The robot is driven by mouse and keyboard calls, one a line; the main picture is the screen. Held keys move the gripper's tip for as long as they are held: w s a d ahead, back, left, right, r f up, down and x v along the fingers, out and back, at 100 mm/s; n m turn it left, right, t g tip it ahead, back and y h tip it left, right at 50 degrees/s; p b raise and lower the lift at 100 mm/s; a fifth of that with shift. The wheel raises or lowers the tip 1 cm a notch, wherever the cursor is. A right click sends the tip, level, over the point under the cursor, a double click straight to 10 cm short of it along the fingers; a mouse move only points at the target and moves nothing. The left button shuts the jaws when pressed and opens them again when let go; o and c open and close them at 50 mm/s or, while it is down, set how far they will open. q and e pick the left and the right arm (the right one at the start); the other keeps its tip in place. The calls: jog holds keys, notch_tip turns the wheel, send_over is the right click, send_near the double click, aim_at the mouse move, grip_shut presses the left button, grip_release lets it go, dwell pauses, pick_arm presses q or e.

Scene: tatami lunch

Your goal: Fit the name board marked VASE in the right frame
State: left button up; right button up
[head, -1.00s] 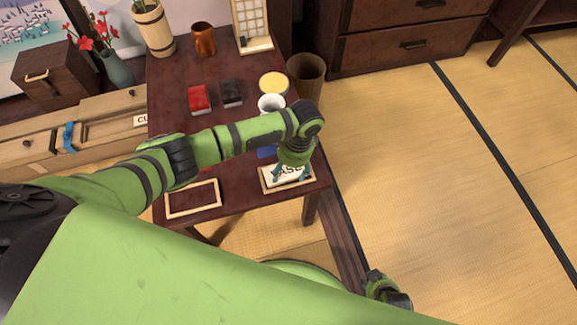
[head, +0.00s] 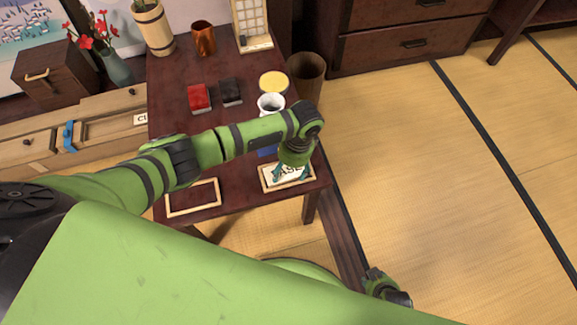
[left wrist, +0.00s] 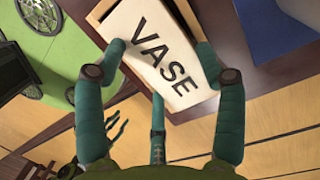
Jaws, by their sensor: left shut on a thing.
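The white name board marked VASE (left wrist: 156,55) is between the fingers of my left gripper (left wrist: 168,85). In the head view this gripper (head: 290,172) is over the right frame (head: 265,182), near the table's front right corner. The board lies over the frame's opening, with a strip of pale wooden rim (left wrist: 101,12) showing beside it in the left wrist view. I cannot tell whether it is fully seated. The left frame (head: 169,205) is empty, with a dark inside. Small dark fingers, seemingly my right gripper (left wrist: 118,130), show below the table; their opening is unclear.
On the dark table (head: 225,140) stand a red block (head: 198,96), a black block (head: 231,91), a white cup (head: 270,105) and a yellow-topped round thing (head: 273,83). A blue thing (head: 266,152) lies close behind the right frame. A brown bin (head: 307,75) stands right of the table.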

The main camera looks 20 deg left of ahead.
pick_arm(q)
jog(key=o, duration=1.4)
jog(key=shift+o, duration=0.2)
notch_tip(320, 180, up, 12)
jog(key=w+d, duration=0.1)
jog(key=shift+d, duration=0.3)
jog(key=shift+w+f, duration=0.1)
